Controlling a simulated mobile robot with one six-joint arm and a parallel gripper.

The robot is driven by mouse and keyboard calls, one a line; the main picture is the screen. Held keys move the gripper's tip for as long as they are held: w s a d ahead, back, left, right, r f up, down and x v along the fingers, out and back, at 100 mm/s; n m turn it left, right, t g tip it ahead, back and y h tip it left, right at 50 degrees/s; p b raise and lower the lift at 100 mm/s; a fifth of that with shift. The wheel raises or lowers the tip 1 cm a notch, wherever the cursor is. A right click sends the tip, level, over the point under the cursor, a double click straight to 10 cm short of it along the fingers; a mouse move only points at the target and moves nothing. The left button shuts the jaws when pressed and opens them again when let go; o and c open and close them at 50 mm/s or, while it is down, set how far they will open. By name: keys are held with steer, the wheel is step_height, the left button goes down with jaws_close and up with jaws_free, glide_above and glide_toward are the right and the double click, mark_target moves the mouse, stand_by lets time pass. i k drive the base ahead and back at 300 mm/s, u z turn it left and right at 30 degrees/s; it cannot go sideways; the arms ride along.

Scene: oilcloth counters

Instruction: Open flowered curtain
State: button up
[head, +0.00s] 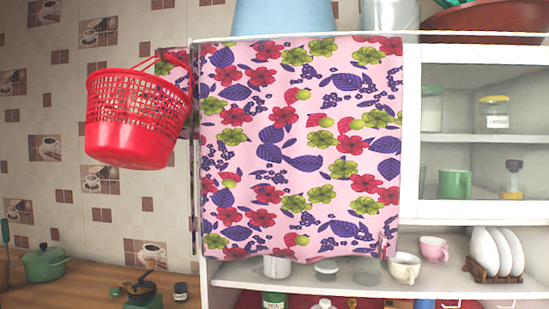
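The flowered curtain (300,150) is pink with red, green and purple flowers and leaves. In the head view it hangs from the top edge of a white cabinet (475,209). It is drawn across the cabinet's left section and hides what is behind it. Its lower edge hangs loose a little above a shelf. My gripper does not show in the head view.
A red basket (138,115) hangs at the cabinet's left side. Cups (404,267), jars and a plate rack (494,252) stand on the shelf below and right. A wooden counter (80,285) at lower left holds a green pot (44,263) and a grinder (143,293).

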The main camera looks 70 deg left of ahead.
mark_target(301, 138)
steer(key=z, duration=0.05)
steer(key=k, duration=0.25)
steer(key=u, duration=2.6)
steer(key=k, duration=0.6)
steer(key=z, duration=0.25)
steer(key=i, duration=0.5)
steer(key=u, duration=0.05)
